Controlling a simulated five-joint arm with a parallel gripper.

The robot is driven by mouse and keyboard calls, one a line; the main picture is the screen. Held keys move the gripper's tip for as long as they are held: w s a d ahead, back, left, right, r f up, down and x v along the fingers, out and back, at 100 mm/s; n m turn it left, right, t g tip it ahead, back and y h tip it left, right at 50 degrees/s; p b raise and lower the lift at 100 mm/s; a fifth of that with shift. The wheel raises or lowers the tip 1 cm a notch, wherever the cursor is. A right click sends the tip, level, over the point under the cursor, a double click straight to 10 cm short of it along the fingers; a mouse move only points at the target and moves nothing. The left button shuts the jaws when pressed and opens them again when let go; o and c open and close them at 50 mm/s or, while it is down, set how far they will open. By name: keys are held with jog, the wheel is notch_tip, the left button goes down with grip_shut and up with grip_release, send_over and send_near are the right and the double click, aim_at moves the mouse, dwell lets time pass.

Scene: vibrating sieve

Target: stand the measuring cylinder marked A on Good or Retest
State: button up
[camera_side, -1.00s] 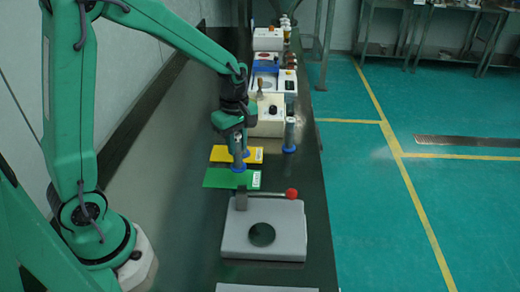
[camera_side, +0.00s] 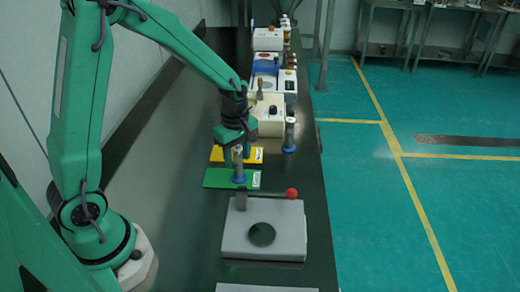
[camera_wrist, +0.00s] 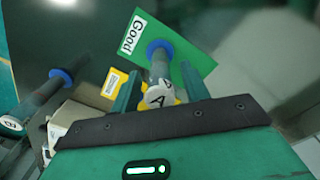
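The measuring cylinder marked A (camera_side: 239,168) stands upright with its blue base on the green mat (camera_side: 215,179). My gripper (camera_side: 238,152) is around the cylinder's upper part. Its fingers (camera_wrist: 160,88) are apart, with a gap on both sides of the cylinder. The yellow mat (camera_side: 222,153) lies just behind the green one, partly hidden; its label is too small to read.
A second blue-based cylinder (camera_side: 290,136) stands to the right, near the bench edge. A grey device with a round dark opening (camera_side: 285,243) and a red-knobbed lever (camera_side: 291,193) is in front. White machines (camera_side: 268,116) line the bench behind.

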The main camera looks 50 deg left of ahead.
jog(key=shift+r, duration=0.2)
notch_tip(320, 180, up, 11)
jog(key=shift+r, duration=0.5)
dwell(0.4)
dwell(0.5)
jog(key=s+d+r+m+t, duration=0.1)
jog(key=s+r+m+t, duration=0.1)
jog(key=s+m, duration=0.6)
jog(key=s+d+r+m+t, duration=0.1)
jog(key=s+r+m+t, duration=0.2)
jog(key=s+m, duration=0.5)
jog(key=shift+d+r+m+t, duration=0.35)
jog(key=shift+r+m, duration=0.15)
jog(key=shift+m, duration=0.5)
dwell(0.3)
